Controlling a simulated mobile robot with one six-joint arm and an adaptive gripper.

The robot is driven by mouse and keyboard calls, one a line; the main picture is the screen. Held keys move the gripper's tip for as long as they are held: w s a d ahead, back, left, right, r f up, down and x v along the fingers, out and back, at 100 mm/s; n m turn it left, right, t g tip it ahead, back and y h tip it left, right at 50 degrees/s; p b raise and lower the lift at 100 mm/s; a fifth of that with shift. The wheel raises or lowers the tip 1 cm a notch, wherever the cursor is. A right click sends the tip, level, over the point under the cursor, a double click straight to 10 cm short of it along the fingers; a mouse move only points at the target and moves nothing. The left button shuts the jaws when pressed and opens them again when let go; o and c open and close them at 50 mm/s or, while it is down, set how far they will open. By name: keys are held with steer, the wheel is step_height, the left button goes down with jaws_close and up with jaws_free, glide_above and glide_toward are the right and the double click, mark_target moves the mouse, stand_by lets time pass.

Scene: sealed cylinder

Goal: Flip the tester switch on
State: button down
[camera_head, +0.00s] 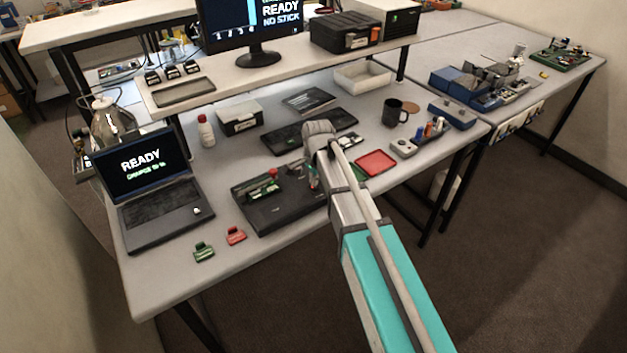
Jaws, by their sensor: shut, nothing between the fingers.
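A flat black unit (285,213), which looks like the tester, lies on the front of the grey bench. A green fixture (262,190) with a small red knob (272,173) stands on it. I cannot make out which part is the switch, or its position. My arm reaches in from the lower right and covers the unit's right edge. Its far joint is above the bench behind the unit.
An open laptop (155,190) reading READY stands left. A green clip (204,252) and a red clip (236,236) lie in front. A raised shelf (225,82) with a monitor (250,25) spans the back.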

mark_target(310, 185)
step_height(310, 185, up, 14)
steer(key=w+a+p, duration=0.1)
steer(key=p, duration=1.2)
steer(key=shift+w+a+f, duration=0.15)
steer(key=shift+w+f, duration=0.05)
steer(key=shift+w, duration=0.15)
steer(key=s+d+f+n+b, duration=0.4)
steer(key=s+d+n, duration=0.1)
steer(key=s+d, duration=0.4)
steer(key=s+d+f+n+b, duration=0.4)
steer(key=s+d+n, duration=0.1)
steer(key=s+d, duration=0.5)
steer(key=shift+d+f+n+g+h, duration=0.15)
steer(key=shift+d+n+g+h, duration=0.2)
steer(key=shift+d, duration=0.75)
